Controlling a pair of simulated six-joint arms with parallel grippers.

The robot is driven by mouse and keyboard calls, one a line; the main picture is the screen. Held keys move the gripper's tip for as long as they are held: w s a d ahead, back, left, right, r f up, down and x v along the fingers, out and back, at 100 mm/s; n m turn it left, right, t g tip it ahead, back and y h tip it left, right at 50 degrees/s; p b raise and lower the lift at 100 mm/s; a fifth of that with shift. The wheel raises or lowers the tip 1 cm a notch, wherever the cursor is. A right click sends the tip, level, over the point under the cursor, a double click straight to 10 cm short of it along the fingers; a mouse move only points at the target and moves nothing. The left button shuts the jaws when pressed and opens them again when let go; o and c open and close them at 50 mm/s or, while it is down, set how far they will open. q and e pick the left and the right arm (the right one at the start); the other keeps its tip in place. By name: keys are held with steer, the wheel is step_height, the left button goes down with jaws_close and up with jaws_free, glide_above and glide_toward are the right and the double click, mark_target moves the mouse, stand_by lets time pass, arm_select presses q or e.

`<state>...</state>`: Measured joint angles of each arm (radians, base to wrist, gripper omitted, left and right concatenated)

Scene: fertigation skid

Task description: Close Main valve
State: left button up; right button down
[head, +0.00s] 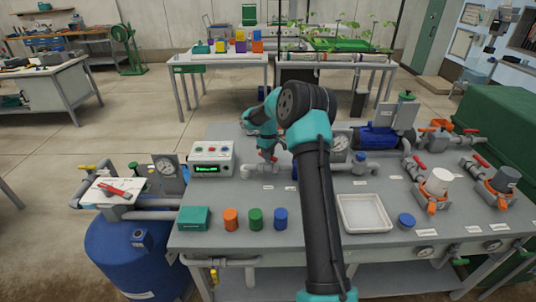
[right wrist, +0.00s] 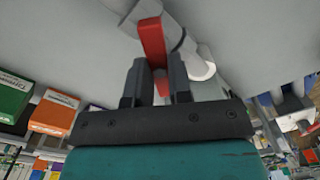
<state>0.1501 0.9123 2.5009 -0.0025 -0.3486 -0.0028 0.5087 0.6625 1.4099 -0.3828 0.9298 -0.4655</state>
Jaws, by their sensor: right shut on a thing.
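In the right wrist view, a red valve lever (right wrist: 152,42) on a pale pipe (right wrist: 186,45) stands between the fingers of my right gripper (right wrist: 155,82), which is shut on it. In the head view, the right gripper (head: 268,155) is at the pipe behind the middle of the grey bench, with a bit of red at its tips. My dark arm hides part of the bench there. The labels are too small to read, so I cannot tell by name which valve is Main. My left gripper is in neither view.
A control box (head: 212,158) with a green display stands left of the gripper. Green, orange and blue containers line the front of the bench (head: 330,255). A white tray (head: 365,213) lies right of my arm. More red-levered valves (head: 420,162) stand at the right; a blue tank (head: 130,255) is at the left.

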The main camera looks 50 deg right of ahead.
steer(key=m, duration=0.5)
steer(key=shift+m, duration=0.3)
steer(key=m, duration=0.5)
steer(key=shift+m, duration=0.4)
steer(key=c, duration=1)
jaws_free()
steer(key=shift+c, duration=0.2)
step_height(320, 180, up, 18)
steer(key=shift+f, duration=0.25)
